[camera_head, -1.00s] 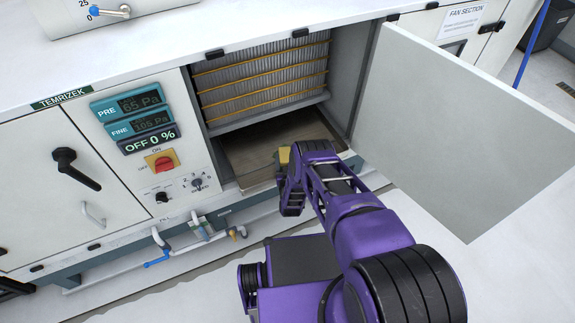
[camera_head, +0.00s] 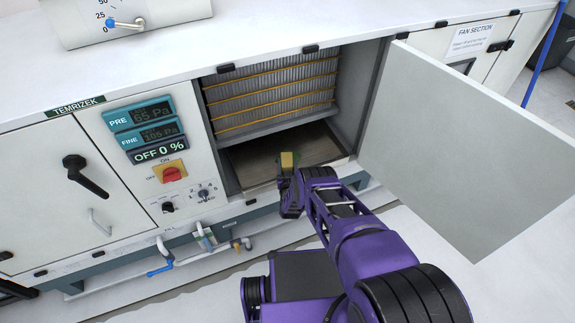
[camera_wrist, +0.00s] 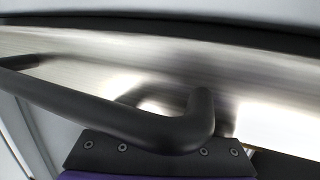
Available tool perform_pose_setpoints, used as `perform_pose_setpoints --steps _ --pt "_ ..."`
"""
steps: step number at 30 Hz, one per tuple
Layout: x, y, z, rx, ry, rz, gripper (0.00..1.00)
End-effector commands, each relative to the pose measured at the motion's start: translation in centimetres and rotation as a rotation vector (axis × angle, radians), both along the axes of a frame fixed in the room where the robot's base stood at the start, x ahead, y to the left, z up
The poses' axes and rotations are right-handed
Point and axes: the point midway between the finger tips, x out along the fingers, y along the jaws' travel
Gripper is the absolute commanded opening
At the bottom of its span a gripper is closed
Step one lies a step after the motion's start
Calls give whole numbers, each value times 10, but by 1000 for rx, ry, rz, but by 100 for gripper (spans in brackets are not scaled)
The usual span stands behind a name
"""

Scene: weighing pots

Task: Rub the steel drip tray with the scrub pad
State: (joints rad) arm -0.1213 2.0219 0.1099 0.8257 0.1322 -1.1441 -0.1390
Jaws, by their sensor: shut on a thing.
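The steel drip tray (camera_head: 257,163) lies in the floor of the open cabinet bay, below the ribbed filter. Its brushed metal also shows in the wrist view (camera_wrist: 70,48), with bright glare. The yellowish scrub pad (camera_head: 288,159) is at my gripper (camera_head: 289,178), over the front part of the tray. My gripper is shut on the pad. I cannot tell whether the pad touches the metal. A dark bent bar crosses the wrist view in front of the tray; I cannot tell what it is part of. The pad is not clearly visible in that view.
The open cabinet door (camera_head: 450,150) stands out on the right, close to my arm. The control panel (camera_head: 165,160) is on the left of the bay. The filter (camera_head: 270,95) hangs above the tray. Pipes (camera_head: 200,240) run along the base below.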

Motion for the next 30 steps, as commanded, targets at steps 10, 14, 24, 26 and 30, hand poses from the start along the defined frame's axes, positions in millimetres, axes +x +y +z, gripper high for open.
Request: perform_pose_setpoints --steps 10,14,24,26,30 --pt "-1 0 25 0 2 0 6" --pt "-1 0 38 0 1 0 6" --pt "-1 0 60 0 2 0 6" --pt "-1 0 59 0 2 0 6" --pt "-1 0 59 0 1 0 6"
